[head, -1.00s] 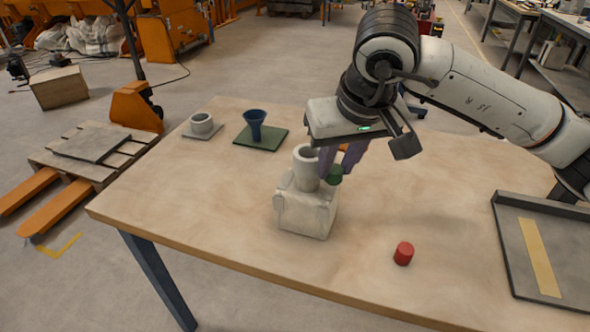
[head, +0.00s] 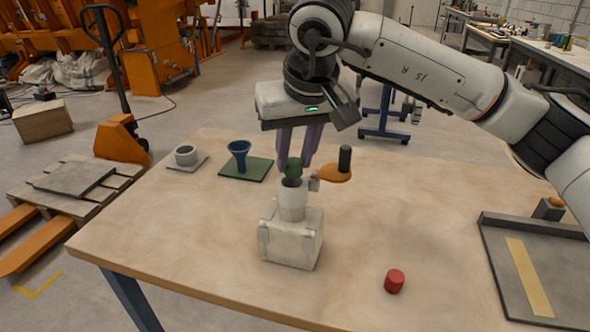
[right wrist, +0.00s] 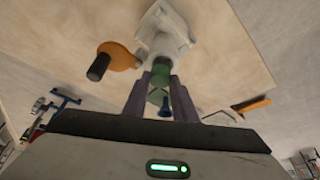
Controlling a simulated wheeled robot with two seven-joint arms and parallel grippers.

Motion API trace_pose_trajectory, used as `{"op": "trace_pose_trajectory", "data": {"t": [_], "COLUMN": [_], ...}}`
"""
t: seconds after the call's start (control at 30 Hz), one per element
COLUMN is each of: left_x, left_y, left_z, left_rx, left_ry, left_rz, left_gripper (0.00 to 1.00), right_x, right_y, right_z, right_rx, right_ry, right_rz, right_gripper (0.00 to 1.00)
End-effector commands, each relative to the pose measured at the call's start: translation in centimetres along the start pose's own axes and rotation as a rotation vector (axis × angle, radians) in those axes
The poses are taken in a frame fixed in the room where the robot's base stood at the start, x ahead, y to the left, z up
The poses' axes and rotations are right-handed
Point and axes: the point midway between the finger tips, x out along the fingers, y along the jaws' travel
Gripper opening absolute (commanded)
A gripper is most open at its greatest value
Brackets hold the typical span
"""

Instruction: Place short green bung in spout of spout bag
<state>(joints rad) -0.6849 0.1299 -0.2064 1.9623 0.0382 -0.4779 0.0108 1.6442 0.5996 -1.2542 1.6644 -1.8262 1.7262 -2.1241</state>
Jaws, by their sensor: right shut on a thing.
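The spout bag (head: 290,243) is a whitish block-like bag standing on the table, its pale round spout (head: 292,205) pointing up. My right gripper (head: 299,162), with purple fingers, is shut on the short green bung (head: 293,168). The bung is over the spout mouth, whose dark opening shows just below it in the head view. I cannot tell whether the two touch. In the right wrist view the bung (right wrist: 160,69) sits between the fingertips, close to the spout (right wrist: 165,46). My left gripper is not in view.
An orange paddle-shaped piece (head: 332,174) with a black knob is right of the spout. A red bung (head: 394,281) stands front right. A dark tray (head: 500,262) is at right.

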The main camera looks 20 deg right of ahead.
Motion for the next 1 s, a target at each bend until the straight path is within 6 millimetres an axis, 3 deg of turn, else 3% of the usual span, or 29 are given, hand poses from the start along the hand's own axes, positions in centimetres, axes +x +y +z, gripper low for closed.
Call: {"op": "trace_pose_trajectory", "data": {"t": [0.2,0.93,0.97,1.0], "left_x": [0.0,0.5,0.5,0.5], "left_y": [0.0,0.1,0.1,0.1], "left_z": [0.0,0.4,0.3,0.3], "left_rx": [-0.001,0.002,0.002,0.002], "left_ry": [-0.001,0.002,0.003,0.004], "left_rz": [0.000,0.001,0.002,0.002], "left_gripper": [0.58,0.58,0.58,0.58], "right_x": [2.6,4.2,4.3,4.3], "right_y": [0.0,0.0,0.0,-0.1], "right_z": [1.2,2.1,2.1,2.1], "right_rx": [0.000,0.000,0.000,0.000], "right_ry": [-0.002,-0.015,-0.016,-0.016], "right_rz": [0.000,0.001,0.001,0.001], "right_gripper": [0.01,0.01,0.28,0.35]}}
